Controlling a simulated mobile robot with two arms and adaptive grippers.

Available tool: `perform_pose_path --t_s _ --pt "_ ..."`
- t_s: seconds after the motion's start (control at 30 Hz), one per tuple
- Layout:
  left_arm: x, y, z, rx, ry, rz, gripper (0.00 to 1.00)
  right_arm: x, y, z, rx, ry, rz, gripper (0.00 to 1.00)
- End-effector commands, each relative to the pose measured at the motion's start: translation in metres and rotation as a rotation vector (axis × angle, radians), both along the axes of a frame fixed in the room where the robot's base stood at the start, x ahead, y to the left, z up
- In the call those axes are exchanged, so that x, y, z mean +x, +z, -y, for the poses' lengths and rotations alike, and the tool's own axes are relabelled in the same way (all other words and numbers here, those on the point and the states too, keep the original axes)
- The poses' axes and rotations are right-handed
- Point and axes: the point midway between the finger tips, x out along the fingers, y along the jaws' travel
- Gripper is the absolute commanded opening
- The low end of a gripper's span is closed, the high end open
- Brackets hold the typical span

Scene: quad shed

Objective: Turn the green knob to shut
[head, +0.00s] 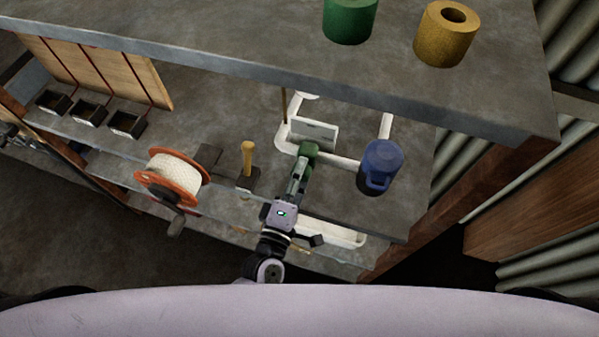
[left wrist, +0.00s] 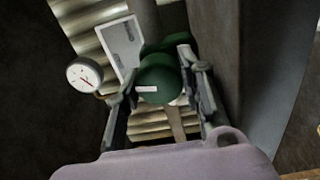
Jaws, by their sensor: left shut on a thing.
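The green knob (head: 309,149) is on the white pipework below the upper shelf in the head view. In the left wrist view the knob (left wrist: 160,78) is a round dark green piece with a small white mark on its front. My left gripper (head: 303,163) reaches up to it, and its fingers (left wrist: 160,88) stand on both sides of the knob. The gripper is shut on the knob. The fingers hide part of the knob in the head view. My right gripper is not in view.
A white plate (head: 315,132) stands behind the knob. A round gauge (left wrist: 84,75) is left of it. A blue mug (head: 381,164) stands to the right, a rope reel (head: 172,172) and a yellow-handled tool (head: 247,158) to the left. The upper shelf (head: 250,45) overhangs.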

Motion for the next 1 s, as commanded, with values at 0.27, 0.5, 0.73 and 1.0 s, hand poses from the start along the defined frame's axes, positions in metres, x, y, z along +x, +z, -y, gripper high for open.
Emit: perform_pose_path --t_s 0.27,0.5,0.73,1.0 --pt "0.0000 -0.0014 -0.0004 -0.141 0.000 -0.046 0.08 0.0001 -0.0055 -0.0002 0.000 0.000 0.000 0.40" --pt "-0.0001 -0.0013 -0.0003 -0.195 0.000 -0.064 0.08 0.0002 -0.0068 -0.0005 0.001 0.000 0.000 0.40" --pt "-0.0001 -0.0012 -0.0001 -0.207 0.000 -0.069 0.08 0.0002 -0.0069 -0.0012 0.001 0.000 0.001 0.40" --pt "-0.0002 -0.0011 0.0000 -0.207 0.000 -0.069 0.38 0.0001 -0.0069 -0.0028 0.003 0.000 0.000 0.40"
